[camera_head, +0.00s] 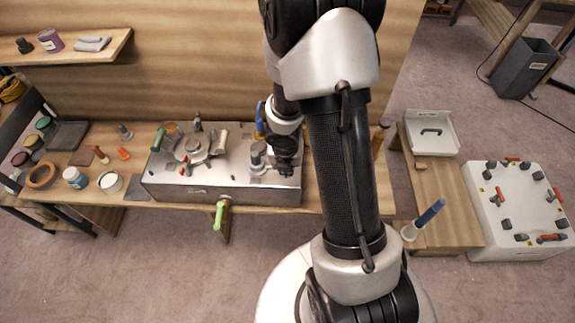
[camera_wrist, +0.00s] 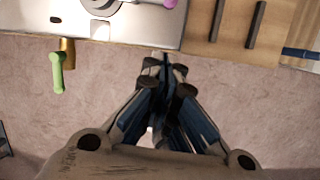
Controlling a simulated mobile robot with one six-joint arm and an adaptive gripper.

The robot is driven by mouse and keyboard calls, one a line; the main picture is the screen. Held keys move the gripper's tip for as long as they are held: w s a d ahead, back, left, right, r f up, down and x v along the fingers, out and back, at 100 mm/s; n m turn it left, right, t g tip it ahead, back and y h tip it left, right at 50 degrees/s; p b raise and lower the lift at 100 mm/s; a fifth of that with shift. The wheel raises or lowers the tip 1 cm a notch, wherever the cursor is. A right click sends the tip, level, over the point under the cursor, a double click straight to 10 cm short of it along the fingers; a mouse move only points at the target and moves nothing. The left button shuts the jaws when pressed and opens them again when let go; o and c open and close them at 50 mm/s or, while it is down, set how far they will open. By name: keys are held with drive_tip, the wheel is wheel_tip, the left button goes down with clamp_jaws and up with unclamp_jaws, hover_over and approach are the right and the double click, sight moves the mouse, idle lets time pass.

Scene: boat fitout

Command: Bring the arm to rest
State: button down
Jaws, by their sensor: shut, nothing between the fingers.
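My arm reaches across the middle of the head view, bent over the workbench, and hides part of it. My gripper (camera_head: 284,170) hangs near the right end of the metal box (camera_head: 225,192) on the bench. In the wrist view my gripper (camera_wrist: 165,72) has its fingers together, with nothing between them. The fingertips show against the floor, close to the front edge of the bench. I cannot tell their exact height or whether they touch anything.
A green-handled item (camera_head: 221,215) sticks out at the bench front, also in the wrist view (camera_wrist: 57,72). A blue-handled tool (camera_head: 430,215) stands right of my arm. A white tray (camera_head: 443,130) and white box (camera_head: 500,240) are at right. Floor (camera_head: 120,275) in front is clear.

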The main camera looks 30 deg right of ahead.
drive_tip(key=shift+w+r, duration=0.1)
drive_tip(key=shift+w, duration=0.05)
idle(0.4)
drive_tip(key=s+r+m+t+h+b, duration=0.25)
drive_tip(key=r+m+b, duration=0.35)
drive_tip(key=r+m, duration=0.8)
drive_tip(key=s+a+r+m+y+b, duration=0.4)
drive_tip(key=s+a+m+b, duration=0.1)
drive_tip(key=s+a+m, duration=0.7)
drive_tip(key=shift+s+m, duration=1.1)
drive_tip(key=shift+w, duration=0.1)
